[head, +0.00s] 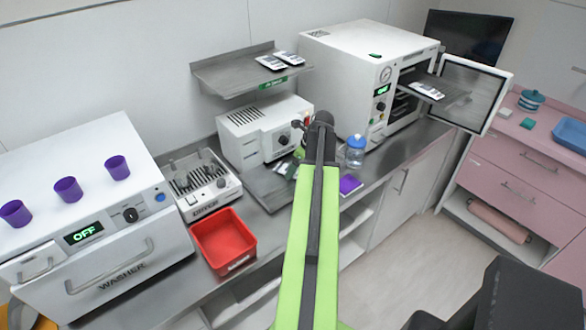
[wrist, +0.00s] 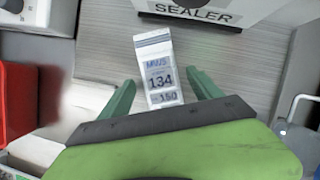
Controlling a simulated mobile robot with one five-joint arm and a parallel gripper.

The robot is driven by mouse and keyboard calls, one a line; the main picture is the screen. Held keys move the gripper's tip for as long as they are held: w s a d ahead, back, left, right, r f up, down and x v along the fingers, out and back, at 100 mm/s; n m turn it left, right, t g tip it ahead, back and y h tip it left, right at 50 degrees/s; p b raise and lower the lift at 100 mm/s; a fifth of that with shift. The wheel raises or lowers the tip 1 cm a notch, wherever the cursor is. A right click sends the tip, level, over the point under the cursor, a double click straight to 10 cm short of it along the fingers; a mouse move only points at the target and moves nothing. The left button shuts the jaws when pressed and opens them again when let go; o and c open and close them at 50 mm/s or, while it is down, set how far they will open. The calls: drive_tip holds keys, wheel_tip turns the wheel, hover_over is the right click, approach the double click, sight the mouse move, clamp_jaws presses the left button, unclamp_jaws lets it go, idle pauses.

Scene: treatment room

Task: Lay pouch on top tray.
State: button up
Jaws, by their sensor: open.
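A white and blue pouch (wrist: 160,75) printed "MW/S 134" lies flat on the grey metal surface in front of the sealer. In the wrist view my gripper (wrist: 162,88) is open, with one green finger on each side of the pouch's lower part. In the head view my arm partly hides this spot and my gripper (head: 298,155). The upper tray (head: 455,92) sticks out of the open steriliser (head: 365,65) at the right, with a pouch (head: 427,90) lying on it. Darker trays show below it inside the chamber.
The sealer (head: 262,128) stands behind the pouch. A red bin (head: 224,242) is at left. The steriliser door (head: 470,92) stands open. A wall shelf (head: 235,75) holds two pouches.

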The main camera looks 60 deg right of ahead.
drive_tip(key=p+v, duration=0.9)
drive_tip(key=v, duration=0.2)
drive_tip(key=shift+r, duration=0.2)
drive_tip(key=shift+o, duration=0.3)
drive_tip(key=shift+p, duration=0.3)
drive_tip(key=shift+o, duration=0.2)
drive_tip(key=p+v, duration=0.2)
drive_tip(key=w+p+v, duration=0.1)
drive_tip(key=p+v, duration=0.2)
drive_tip(key=shift+a+r, duration=0.1)
drive_tip(key=shift+r, duration=0.25)
drive_tip(key=b+x, duration=0.5)
drive_tip(key=x, duration=0.1)
drive_tip(key=b+x, duration=1.2)
drive_tip(key=shift+s+f, duration=0.2)
drive_tip(key=shift+f, duration=0.1)
drive_tip(key=shift+r, duration=0.25)
drive_tip(key=c, duration=1.6)
drive_tip(key=shift+o, duration=0.2)
drive_tip(key=shift+r+p, duration=0.6)
drive_tip(key=shift+p, duration=0.3)
wheel_tip(320, 180, up, 4)
drive_tip(key=p, duration=0.4)
drive_tip(key=shift+s, duration=0.15)
drive_tip(key=s+d+r+p, duration=0.1)
drive_tip(key=s+r+p, duration=0.4)
drive_tip(key=s, duration=0.6)
drive_tip(key=shift+d+r+p, duration=0.35)
